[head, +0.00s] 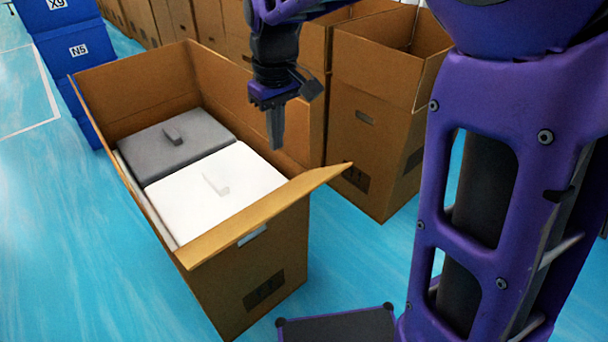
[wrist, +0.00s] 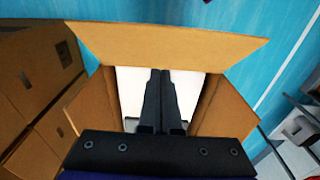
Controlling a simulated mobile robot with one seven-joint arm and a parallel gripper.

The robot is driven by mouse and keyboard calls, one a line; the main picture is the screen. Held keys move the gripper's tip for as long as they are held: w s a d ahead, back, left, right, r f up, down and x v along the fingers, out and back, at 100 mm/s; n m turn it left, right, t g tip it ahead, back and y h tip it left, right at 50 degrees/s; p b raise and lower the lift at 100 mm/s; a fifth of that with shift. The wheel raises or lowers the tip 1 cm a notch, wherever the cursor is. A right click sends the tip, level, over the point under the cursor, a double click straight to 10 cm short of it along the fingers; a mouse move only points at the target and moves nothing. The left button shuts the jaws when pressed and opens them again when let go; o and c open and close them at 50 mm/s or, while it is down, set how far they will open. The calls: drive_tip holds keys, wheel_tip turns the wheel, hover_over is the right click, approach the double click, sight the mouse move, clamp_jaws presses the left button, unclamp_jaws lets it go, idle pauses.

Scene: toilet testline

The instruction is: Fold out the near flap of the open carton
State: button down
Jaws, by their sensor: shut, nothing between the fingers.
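The open brown carton (head: 262,275) stands on the blue floor in the head view. Its near flap (head: 265,215) tilts outward from the near rim; in the wrist view this flap (wrist: 165,45) spreads out at the top of the picture. A white item with a handle (head: 225,190) and a grey one (head: 165,143) lie inside. The far and right flaps stand up. My gripper (head: 276,143) is shut and empty, pointing down over the carton's right part, apart from the near flap. Its fingers (wrist: 160,78) show against the white item in the wrist view.
Another open carton (head: 375,120) stands close on the right, with a row of cartons behind. Blue boxes (head: 75,55) are stacked at the back left. Free floor (head: 60,220) lies to the left.

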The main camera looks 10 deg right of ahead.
drive_tip(key=b, duration=0.2)
hover_over(290, 201)
drive_tip(key=w+a, duration=0.2)
drive_tip(key=a, duration=0.1)
drive_tip(key=f, duration=1)
drive_tip(key=shift+s+d+f, duration=0.15)
drive_tip(key=shift+d+f, duration=0.05)
drive_tip(key=shift+d, duration=0.05)
drive_tip(key=shift+s+d+f+b, duration=0.3)
drive_tip(key=shift+s+d+f, duration=0.2)
drive_tip(key=shift+s+f, duration=0.3)
drive_tip(key=shift+s+d+f, duration=0.25)
drive_tip(key=shift+f, duration=0.25)
drive_tip(key=shift+s+d+f+b, duration=0.2)
drive_tip(key=shift+s+f, duration=0.05)
drive_tip(key=shift+f, duration=0.15)
drive_tip(key=shift+s+d+f+b, duration=0.15)
drive_tip(key=shift+s+f+b, duration=0.1)
drive_tip(key=shift+f, duration=0.1)
drive_tip(key=shift+s+d+f, duration=0.1)
drive_tip(key=shift+s+d, duration=0.1)
drive_tip(key=shift+s, duration=0.15)
drive_tip(key=shift+w, duration=0.1)
